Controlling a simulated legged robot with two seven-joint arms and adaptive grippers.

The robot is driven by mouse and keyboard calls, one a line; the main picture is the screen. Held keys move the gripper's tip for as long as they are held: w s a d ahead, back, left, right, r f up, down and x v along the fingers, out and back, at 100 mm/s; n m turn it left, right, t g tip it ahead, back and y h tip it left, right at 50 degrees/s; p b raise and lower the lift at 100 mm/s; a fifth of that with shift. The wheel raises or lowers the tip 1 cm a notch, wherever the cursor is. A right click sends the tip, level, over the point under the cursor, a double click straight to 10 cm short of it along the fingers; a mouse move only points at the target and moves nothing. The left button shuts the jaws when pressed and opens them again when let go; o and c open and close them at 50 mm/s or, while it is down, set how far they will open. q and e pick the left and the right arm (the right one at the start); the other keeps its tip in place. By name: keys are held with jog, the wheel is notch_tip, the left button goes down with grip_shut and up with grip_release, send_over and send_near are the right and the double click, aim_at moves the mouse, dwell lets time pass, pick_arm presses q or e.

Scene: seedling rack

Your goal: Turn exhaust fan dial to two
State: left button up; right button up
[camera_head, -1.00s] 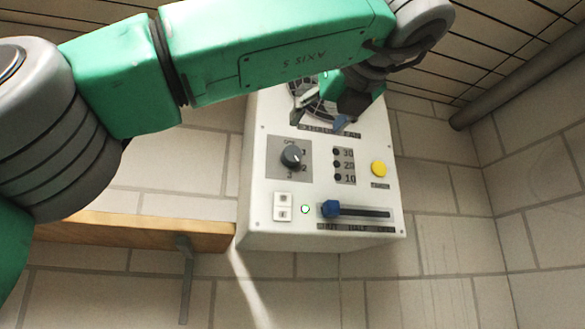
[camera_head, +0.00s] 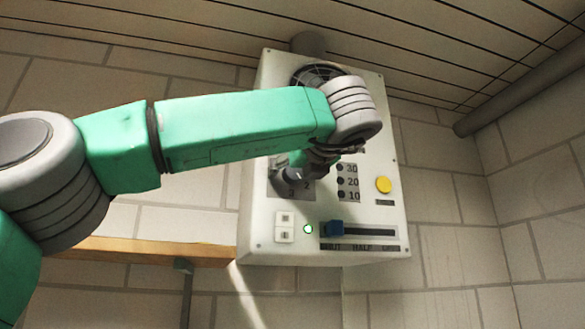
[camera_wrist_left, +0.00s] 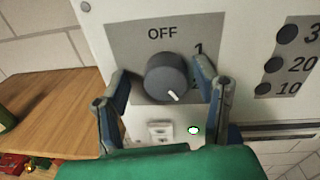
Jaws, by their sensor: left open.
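The exhaust fan dial (camera_wrist_left: 167,77) is a dark grey round knob on a grey plate marked OFF, 1 and more numbers. Its white pointer mark points down and slightly right in the left wrist view; the number there is hidden. My left gripper (camera_wrist_left: 161,84) is open, with one blue-tipped finger on each side of the dial. A small gap shows at the left finger; contact at the right finger is unclear. In the head view my left gripper (camera_head: 291,174) covers the dial on the white control box (camera_head: 260,222). My right gripper is not in view.
A wooden shelf (camera_head: 150,250) is at lower left. A pipe (camera_head: 500,108) runs at right.

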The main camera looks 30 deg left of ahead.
pick_arm(q)
jog(key=shift+w+d+r, duration=0.1)
jog(key=shift+w+d, duration=0.15)
jog(key=shift+d, duration=0.5)
jog(key=shift+c, duration=0.5)
jog(key=shift+d, duration=0.1)
jog(key=c, duration=0.6)
jog(key=shift+s+a+r, duration=0.1)
jog(key=shift+s+a, duration=0.15)
jog(key=shift+s, duration=0.05)
jog(key=c, duration=0.5)
jog(key=shift+o, duration=0.2)
jog(key=shift+a, duration=0.15)
jog(key=shift+w, duration=0.1)
